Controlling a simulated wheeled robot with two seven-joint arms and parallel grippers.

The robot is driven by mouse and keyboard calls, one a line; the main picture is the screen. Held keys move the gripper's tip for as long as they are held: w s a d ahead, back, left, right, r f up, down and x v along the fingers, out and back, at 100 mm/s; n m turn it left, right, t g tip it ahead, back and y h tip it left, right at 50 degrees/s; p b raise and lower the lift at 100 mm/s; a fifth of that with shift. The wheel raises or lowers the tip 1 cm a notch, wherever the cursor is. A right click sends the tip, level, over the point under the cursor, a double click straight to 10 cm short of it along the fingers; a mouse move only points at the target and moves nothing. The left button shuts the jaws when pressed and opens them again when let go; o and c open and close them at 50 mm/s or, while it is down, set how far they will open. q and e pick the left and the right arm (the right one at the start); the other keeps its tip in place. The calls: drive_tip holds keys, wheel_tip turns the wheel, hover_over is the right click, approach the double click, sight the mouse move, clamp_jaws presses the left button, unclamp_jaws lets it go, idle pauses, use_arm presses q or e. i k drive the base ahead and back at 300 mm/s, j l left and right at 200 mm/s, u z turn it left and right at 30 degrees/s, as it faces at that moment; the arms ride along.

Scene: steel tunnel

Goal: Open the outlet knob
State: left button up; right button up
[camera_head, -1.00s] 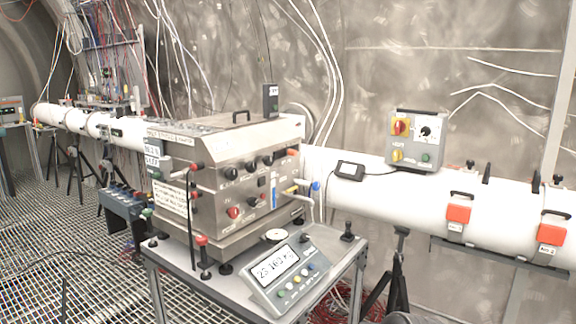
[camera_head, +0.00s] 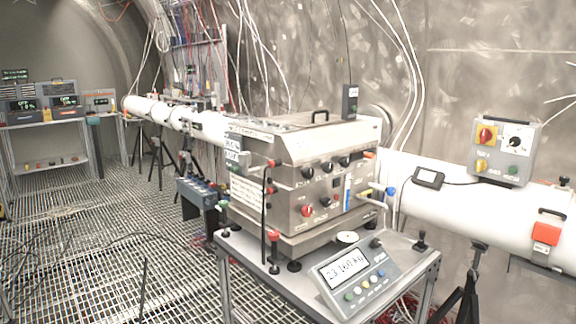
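A steel box-shaped machine (camera_head: 333,147) stands on a metal table (camera_head: 279,295) right of centre. Its front panel carries a row of black knobs (camera_head: 327,167) and a red knob (camera_head: 307,210) lower down. A yellowish pipe fitting (camera_head: 371,193) with a blue end (camera_head: 390,191) sticks out at its right side. The labels are too small to read, so I cannot tell which of these is the outlet knob. Neither of my grippers is in view.
A scale display (camera_head: 357,274) stands at the table's front. A white pipe (camera_head: 450,202) on stands runs behind, with a grey control box (camera_head: 503,151) on it. Shelves with instruments (camera_head: 48,120) stand far left. The grated floor (camera_head: 110,225) at left is mostly open.

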sight(326, 167)
drive_tip(key=i+l+z, duration=0.15)
drive_tip(key=i+l, duration=0.6)
drive_tip(key=i, duration=0.15)
